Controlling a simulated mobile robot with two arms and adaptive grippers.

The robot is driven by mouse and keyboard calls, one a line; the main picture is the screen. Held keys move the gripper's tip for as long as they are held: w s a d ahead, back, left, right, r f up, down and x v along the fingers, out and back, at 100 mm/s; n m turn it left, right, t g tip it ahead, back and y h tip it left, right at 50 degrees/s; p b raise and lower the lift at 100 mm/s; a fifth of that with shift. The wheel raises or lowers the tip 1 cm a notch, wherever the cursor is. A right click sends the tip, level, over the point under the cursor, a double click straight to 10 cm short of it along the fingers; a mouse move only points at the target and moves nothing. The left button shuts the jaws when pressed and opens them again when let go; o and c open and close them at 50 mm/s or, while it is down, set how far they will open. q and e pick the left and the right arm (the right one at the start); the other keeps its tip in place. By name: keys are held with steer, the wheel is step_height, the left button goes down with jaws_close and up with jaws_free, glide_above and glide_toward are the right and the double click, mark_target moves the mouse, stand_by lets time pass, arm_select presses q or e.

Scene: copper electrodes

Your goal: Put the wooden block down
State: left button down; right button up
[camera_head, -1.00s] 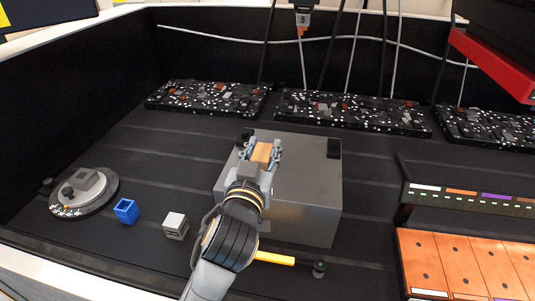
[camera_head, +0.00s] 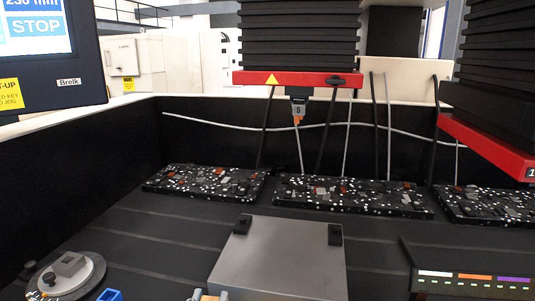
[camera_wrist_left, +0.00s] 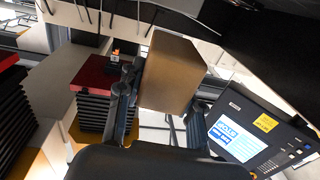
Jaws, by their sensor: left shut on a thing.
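The wooden block (camera_wrist_left: 172,75) is a tan block that stands large between the fingers of my left gripper (camera_wrist_left: 158,105) in the left wrist view. The gripper is shut on it. In the head view only the tips of my left gripper (camera_head: 208,296) show at the bottom edge, just left of the grey metal box's near part, with a sliver of the block between them. The grey metal box (camera_head: 282,255) has a flat, empty top with two black clamps at its far corners. My right gripper is not in view.
Several dark speckled boards (camera_head: 352,195) lie along the back. A round grey turntable fixture (camera_head: 68,272) stands at the left, with a blue cup (camera_head: 110,295) cut off at the bottom. A red-edged machine head (camera_head: 297,78) hangs above the back wall. A colour-labelled rack (camera_head: 475,282) stands at the right.

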arm_select(q)
steer(key=s+a+f+n+y, duration=0.1)
steer(key=s+a+f, duration=0.7)
steer(key=s, duration=0.1)
steer(key=shift+s+f+y+b, duration=0.2)
steer(key=shift+f+y+b, duration=0.1)
steer(key=shift+b, duration=0.15)
